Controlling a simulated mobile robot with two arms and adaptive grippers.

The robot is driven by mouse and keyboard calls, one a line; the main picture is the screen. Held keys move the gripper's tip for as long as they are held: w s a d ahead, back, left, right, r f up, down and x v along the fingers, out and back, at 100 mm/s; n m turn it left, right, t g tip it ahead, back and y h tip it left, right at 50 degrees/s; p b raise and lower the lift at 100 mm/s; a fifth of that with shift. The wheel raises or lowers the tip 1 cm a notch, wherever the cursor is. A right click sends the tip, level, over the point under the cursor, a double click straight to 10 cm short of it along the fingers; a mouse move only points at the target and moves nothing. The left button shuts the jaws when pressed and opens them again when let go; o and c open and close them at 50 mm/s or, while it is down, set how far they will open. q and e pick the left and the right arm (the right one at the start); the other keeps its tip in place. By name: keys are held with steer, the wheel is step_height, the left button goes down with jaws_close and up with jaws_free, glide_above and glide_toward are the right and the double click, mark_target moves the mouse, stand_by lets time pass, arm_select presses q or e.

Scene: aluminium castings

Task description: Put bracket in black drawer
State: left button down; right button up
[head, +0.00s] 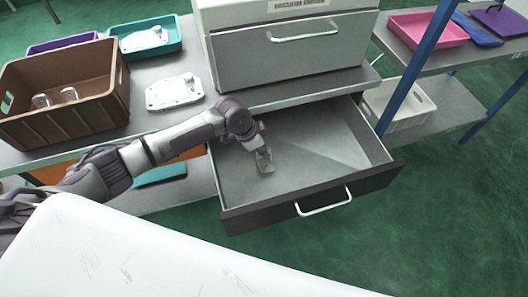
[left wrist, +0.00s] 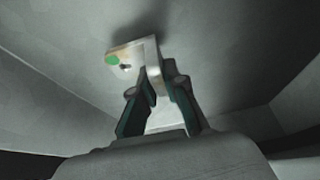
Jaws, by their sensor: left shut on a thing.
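The black drawer (head: 370,187) is pulled open below the workbench in the head view, with a dark front, a light handle and a grey inside. My left gripper (head: 263,152) reaches down into the drawer's left part and is shut on the bracket (head: 267,167). In the left wrist view the bracket (left wrist: 133,54) is a small angled metal piece with a green dot, pinched between the fingertips (left wrist: 158,82). Whether it touches the drawer floor I cannot tell. My right gripper is not in view.
A brown crate (head: 60,122) with castings, a teal tray (head: 148,45) and a white casting (head: 174,92) are on the bench. A closed grey drawer unit (head: 290,55) stands above. A blue post (head: 412,65) rises at the right. The drawer's right part is clear.

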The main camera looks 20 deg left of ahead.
arm_select(q)
steer(key=shift+f, duration=0.8)
steer(key=shift+f, duration=0.1)
steer(key=c, duration=1.2)
jaws_free()
steer(key=shift+r, duration=0.3)
steer(key=p+v, duration=0.1)
steer(key=v, duration=1)
steer(key=shift+s+a+r, duration=0.2)
steer(key=shift+r, duration=0.1)
